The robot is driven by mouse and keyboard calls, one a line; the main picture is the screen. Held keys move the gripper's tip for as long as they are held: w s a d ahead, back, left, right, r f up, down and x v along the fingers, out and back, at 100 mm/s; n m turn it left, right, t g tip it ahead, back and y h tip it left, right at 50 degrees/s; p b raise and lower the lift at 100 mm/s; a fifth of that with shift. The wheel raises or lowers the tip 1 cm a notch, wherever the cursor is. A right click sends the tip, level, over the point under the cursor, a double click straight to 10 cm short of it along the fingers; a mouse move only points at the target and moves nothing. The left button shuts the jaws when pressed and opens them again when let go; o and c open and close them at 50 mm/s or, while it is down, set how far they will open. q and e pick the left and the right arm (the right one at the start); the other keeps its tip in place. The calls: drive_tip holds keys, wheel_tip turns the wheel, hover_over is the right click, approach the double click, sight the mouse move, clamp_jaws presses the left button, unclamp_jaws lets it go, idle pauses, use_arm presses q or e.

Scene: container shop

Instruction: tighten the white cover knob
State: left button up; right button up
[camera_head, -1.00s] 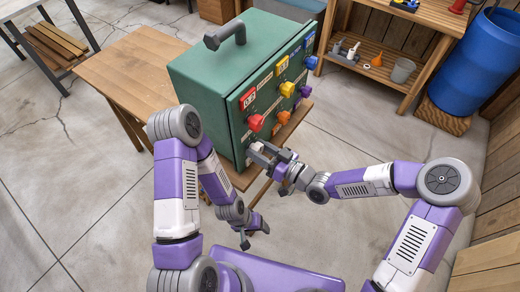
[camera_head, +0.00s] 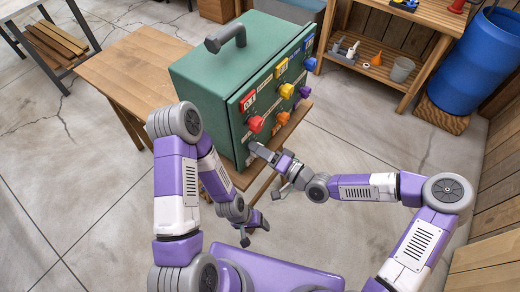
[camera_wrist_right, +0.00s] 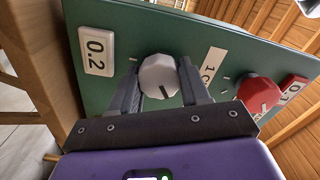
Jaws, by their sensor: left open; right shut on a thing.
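The white cover knob (camera_wrist_right: 159,76) sits on the front panel of a green box (camera_head: 215,75). It has a dark pointer line slanting to the lower right in the right wrist view. My right gripper (camera_wrist_right: 160,84) is shut on this knob, one finger at each side. In the head view the right gripper (camera_head: 257,151) reaches the panel's lower near corner and mostly hides the knob. My left gripper (camera_head: 250,228) is open and empty, low in front of the box and apart from it.
A red knob (camera_wrist_right: 259,92) is beside the white one, with a small counter (camera_wrist_right: 295,88) reading 0.1. A counter (camera_wrist_right: 96,50) reading 0.2 is left of the white knob. Orange (camera_head: 283,118) and yellow (camera_head: 287,90) knobs are farther along. The box stands on a wooden table (camera_head: 135,75).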

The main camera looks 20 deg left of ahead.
drive_tip(key=m, duration=0.6)
drive_tip(key=shift+m+b, duration=0.3)
idle(0.4)
drive_tip(key=o, duration=1)
drive_tip(key=shift+o, duration=0.2)
drive_tip(key=shift+d, duration=0.15)
drive_tip(key=v, duration=0.7)
drive_tip(key=shift+s+d, duration=0.1)
